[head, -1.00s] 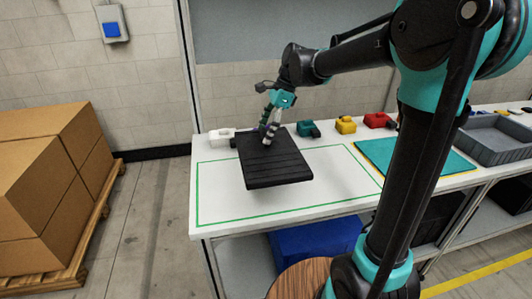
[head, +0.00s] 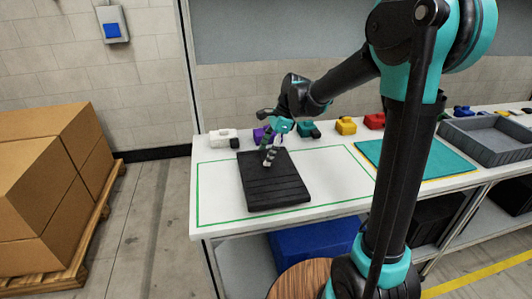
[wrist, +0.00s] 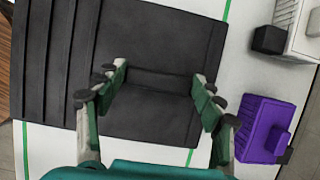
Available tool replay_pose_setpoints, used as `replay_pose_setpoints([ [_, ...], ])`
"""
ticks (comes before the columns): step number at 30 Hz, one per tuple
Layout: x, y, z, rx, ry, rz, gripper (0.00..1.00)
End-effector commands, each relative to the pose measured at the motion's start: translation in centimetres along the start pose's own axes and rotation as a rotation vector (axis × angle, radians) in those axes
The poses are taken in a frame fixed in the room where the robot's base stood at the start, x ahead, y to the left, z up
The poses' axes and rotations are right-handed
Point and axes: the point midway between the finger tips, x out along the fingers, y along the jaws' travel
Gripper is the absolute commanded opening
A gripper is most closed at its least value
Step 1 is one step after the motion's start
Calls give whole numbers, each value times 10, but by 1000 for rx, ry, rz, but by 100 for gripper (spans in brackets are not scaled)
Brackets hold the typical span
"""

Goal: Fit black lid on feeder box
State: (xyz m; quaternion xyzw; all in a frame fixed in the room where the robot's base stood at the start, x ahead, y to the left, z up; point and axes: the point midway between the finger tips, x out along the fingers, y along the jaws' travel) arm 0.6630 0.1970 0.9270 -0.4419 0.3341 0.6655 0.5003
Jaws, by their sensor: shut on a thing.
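The black lid (head: 275,190) is a flat dark square panel with parallel grooves across its near part. It lies level at or just above the white table, inside the green outline. In the wrist view the lid (wrist: 150,45) fills the upper left and middle. My gripper (head: 267,163) is over its far part, with the fingers pointing down at it. The exact contact is hidden. I cannot make out a feeder box under the lid.
Behind the lid stand a white block (head: 222,138), a purple one (wrist: 263,127), a teal one (head: 309,130), a yellow one (head: 346,125) and a red one (head: 374,121). A teal mat (head: 415,158) and a grey tray (head: 490,139) are to the right. The table's front strip is clear.

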Motion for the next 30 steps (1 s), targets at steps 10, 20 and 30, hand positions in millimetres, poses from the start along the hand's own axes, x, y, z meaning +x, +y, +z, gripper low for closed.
replay_pose_setpoints([
  [10, 2, 0, -1, 0, 0, 0, 89],
  [20, -4, 0, 0, 1, 0, 0, 89],
  [30, -66, 0, 0, 3, 0, 0, 89],
])
